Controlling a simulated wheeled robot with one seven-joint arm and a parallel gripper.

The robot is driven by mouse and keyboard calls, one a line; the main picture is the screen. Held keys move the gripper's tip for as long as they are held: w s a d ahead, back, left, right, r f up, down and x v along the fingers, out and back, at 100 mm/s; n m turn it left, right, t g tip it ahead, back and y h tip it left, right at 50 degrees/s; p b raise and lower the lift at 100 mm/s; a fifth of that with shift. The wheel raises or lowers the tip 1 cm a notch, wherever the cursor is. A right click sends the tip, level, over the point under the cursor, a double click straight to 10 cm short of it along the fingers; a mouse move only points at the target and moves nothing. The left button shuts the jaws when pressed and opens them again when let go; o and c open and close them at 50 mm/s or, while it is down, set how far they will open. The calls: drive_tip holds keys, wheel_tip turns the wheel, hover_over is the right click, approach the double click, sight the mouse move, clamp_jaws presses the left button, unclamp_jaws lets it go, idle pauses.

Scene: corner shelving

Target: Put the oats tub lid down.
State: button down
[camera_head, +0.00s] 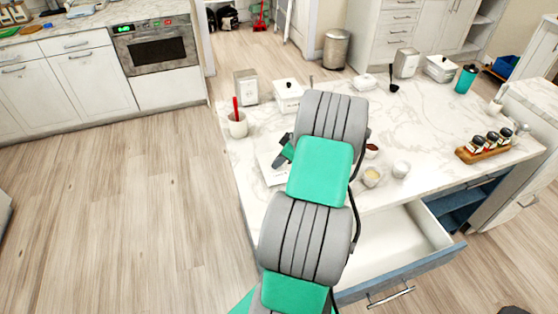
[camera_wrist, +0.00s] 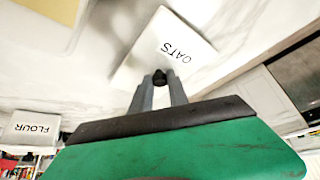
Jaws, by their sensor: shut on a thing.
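The oats tub lid (camera_wrist: 150,40) looks like a white, squarish piece marked OATS in the wrist view. My gripper (camera_wrist: 160,78) is shut on a small black knob at its near side. The gripper body and fingers hide the rest of the piece. In the head view, my gripper (camera_head: 284,152) is largely behind my arm, over the near left part of the counter. A pale flat piece (camera_head: 267,170) shows beside it, partly hidden by the arm. Whether the lid touches the counter I cannot tell.
The marble counter (camera_head: 430,125) has clear room in its middle. A mug with a red utensil (camera_head: 237,124), a canister (camera_head: 246,88) and a white tub (camera_head: 287,95) stand at left. Small bowls (camera_head: 372,176) are right of my arm. An open drawer (camera_head: 400,240) juts out in front.

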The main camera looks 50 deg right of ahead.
drive_tip(key=shift+f, duration=0.65)
drive_tip(key=c, duration=1.3)
unclamp_jaws()
